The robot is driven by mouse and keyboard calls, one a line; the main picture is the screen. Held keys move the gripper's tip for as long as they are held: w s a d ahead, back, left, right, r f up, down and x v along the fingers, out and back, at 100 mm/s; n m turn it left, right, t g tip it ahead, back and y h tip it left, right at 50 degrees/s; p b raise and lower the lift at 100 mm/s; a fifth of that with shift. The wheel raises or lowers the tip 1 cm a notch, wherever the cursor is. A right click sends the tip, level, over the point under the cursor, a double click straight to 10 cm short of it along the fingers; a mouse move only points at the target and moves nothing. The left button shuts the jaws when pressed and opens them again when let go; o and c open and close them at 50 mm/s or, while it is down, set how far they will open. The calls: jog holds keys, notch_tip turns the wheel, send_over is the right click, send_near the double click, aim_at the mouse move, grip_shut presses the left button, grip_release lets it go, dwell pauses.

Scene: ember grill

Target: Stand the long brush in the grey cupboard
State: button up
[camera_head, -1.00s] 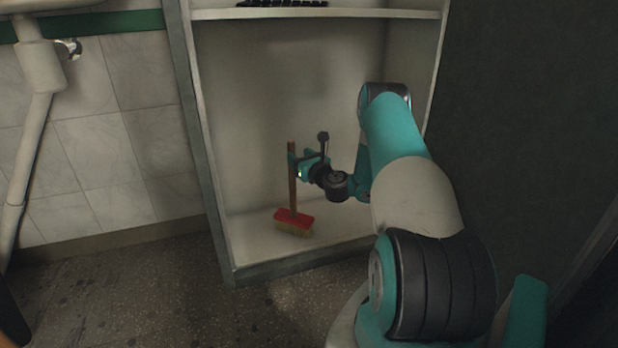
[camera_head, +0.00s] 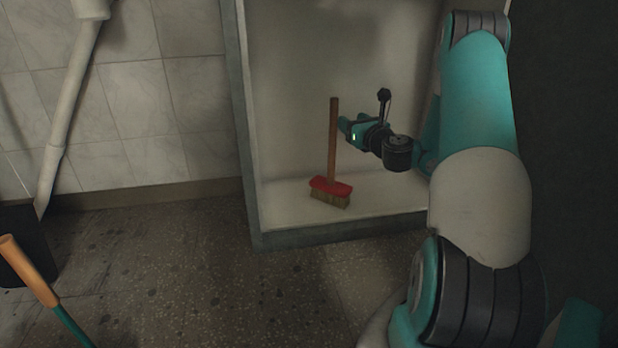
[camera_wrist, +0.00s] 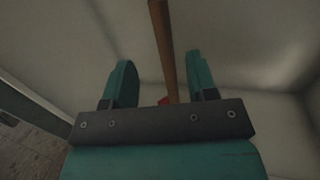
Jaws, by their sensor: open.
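The long brush (camera_head: 333,140) has a brown wooden handle and a red head with pale bristles. It stands upright, bristles down, on the floor of the grey cupboard (camera_head: 385,200), near its left front. My gripper (camera_head: 345,128) is open beside the upper part of the handle, to its right in the head view. In the wrist view the handle (camera_wrist: 163,45) runs up beyond and between my two spread fingers (camera_wrist: 165,85), with a gap on both sides. A bit of the red head (camera_wrist: 164,101) shows low between the fingers; the rest of it is hidden there.
The cupboard's left side panel (camera_head: 245,130) and raised front edge (camera_head: 330,232) bound the opening. A tool with an orange and green handle (camera_head: 28,270) and a dark object (camera_head: 20,240) are at the far left. The speckled floor in front is clear.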

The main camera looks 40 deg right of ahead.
jog(key=w+a+r+n+g+y, duration=0.15)
jog(key=a+n+y, duration=0.25)
jog(key=a+n, duration=0.45)
jog(key=w+a+r+n+g+y, duration=0.15)
jog(key=a+n+y, duration=0.4)
jog(key=a, duration=0.65)
jog(key=w+a+r+n+g+y, duration=0.1)
jog(key=a+r+n+g+y, duration=0.2)
jog(key=a+n, duration=0.55)
jog(key=s+a+n+g, duration=0.8)
jog(key=s+a+n, duration=0.7)
jog(key=s+a, duration=0.25)
jog(key=s+f+n+g+h, duration=0.1)
jog(key=s+n+g+h, duration=0.2)
jog(key=s+n, duration=0.6)
jog(key=s, duration=0.3)
jog(key=shift+a+g, duration=0.3)
jog(key=shift+a, duration=0.05)
